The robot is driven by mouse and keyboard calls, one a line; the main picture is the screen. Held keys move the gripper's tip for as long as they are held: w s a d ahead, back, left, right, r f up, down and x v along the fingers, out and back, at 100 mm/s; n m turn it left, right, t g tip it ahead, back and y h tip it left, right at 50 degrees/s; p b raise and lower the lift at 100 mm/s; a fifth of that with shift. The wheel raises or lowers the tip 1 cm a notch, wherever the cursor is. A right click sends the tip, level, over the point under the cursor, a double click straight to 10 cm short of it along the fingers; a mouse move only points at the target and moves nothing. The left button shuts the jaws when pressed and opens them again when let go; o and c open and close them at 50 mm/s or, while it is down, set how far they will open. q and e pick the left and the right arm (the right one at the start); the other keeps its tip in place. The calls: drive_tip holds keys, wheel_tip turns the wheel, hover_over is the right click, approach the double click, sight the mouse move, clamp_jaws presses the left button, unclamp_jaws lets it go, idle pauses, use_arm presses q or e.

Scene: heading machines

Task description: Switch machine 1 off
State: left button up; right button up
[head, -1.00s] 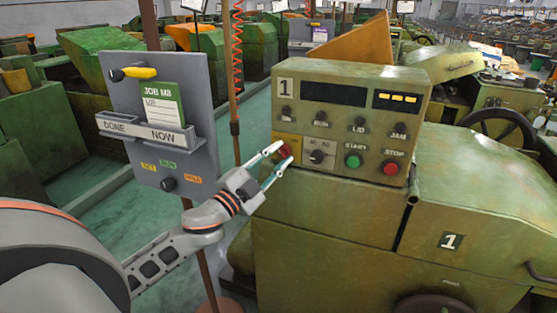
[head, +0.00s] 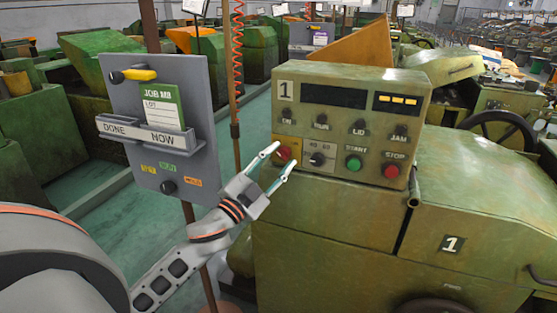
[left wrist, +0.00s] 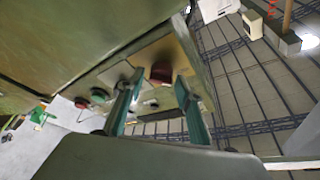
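Machine 1's green control box (head: 350,105) stands right of centre in the head view, marked with a "1". A red knob (head: 282,155) on a yellow plate sits at its lower left. My left gripper (head: 285,153) is open, its two fingertips apart on either side of the knob, as the head view shows. In the left wrist view the red knob (left wrist: 161,72) appears between the fingers, near the tips; I cannot tell whether they touch it. A green START button (head: 354,163) and a red STOP button (head: 391,171) lie to the right. My right gripper is out of view.
A grey board (head: 165,125) with a job card and a yellow-handled item stands left of the box, behind my left arm. A small black selector (head: 317,159) is close right of the knob.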

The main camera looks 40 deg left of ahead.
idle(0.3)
use_arm(q)
drive_tip(key=v, duration=1.2)
drive_tip(key=shift+d+f, duration=0.1)
idle(0.3)
drive_tip(key=s+d+f+n+g, duration=0.2)
drive_tip(key=d+f, duration=0.2)
drive_tip(key=f, duration=0.6)
drive_tip(key=s+d+f+n+g, duration=0.1)
drive_tip(key=s+d+f+g, duration=0.15)
drive_tip(key=f, duration=0.75)
drive_tip(key=s+d+f+n+g, duration=0.1)
drive_tip(key=d+f+n+g, duration=0.2)
drive_tip(key=f, duration=0.6)
drive_tip(key=s+d+f+g+h, duration=0.1)
drive_tip(key=s+d+f+g, duration=0.2)
drive_tip(key=s+d+f, duration=0.4)
wheel_tip(320, 180, down, 3)
drive_tip(key=shift+s+d+r+m, duration=0.1)
drive_tip(key=shift+s+d+m, duration=0.2)
drive_tip(key=shift+d, duration=0.6)
